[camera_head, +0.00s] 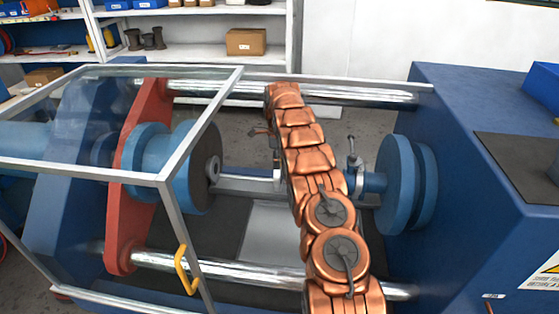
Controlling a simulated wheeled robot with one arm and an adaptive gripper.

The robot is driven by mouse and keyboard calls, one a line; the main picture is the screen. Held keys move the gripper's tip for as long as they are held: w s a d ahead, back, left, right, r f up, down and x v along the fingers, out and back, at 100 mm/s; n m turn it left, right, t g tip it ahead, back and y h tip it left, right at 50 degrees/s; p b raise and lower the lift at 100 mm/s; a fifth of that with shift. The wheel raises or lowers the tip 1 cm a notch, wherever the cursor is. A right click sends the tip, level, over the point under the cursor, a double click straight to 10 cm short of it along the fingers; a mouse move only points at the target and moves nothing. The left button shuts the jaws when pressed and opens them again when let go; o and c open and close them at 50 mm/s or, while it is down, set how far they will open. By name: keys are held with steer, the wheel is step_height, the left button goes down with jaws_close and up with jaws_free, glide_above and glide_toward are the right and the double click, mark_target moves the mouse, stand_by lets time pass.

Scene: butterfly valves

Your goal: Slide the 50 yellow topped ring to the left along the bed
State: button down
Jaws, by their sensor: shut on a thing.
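No yellow-topped ring and no "50" mark can be made out; my copper arm covers the middle of the bed. A pale edge (277,178) shows just left of my arm, and a small dark part (258,132) sticks out above it; I cannot tell what they belong to. The bed (240,184) runs between a blue left flange with a dark grey face (206,165) and a blue right flange (398,185). My gripper is hidden behind my arm, which reaches over the bed from the front.
A clear guard with a metal frame (172,172) and yellow handle (186,270) covers the left side. A red plate (137,185) stands inside. Steel bars (240,275) run front and back. A small upright fitting (352,160) stands right of my arm. A blue housing (470,150) closes the right.

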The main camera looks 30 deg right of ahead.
steer(key=shift+w+a, duration=0.15)
steer(key=shift+a, duration=0.1)
steer(key=shift+w+a, duration=0.2)
steer(key=shift+a, duration=0.1)
steer(key=shift+w+a, duration=0.15)
stand_by(0.4)
steer(key=c, duration=0.7)
jaws_free()
steer(key=shift+o, duration=0.2)
steer(key=s+d, duration=1.2)
steer(key=d, duration=0.3)
steer(key=shift+s+b, duration=0.35)
steer(key=shift+b, duration=0.1)
steer(key=shift+d, duration=0.1)
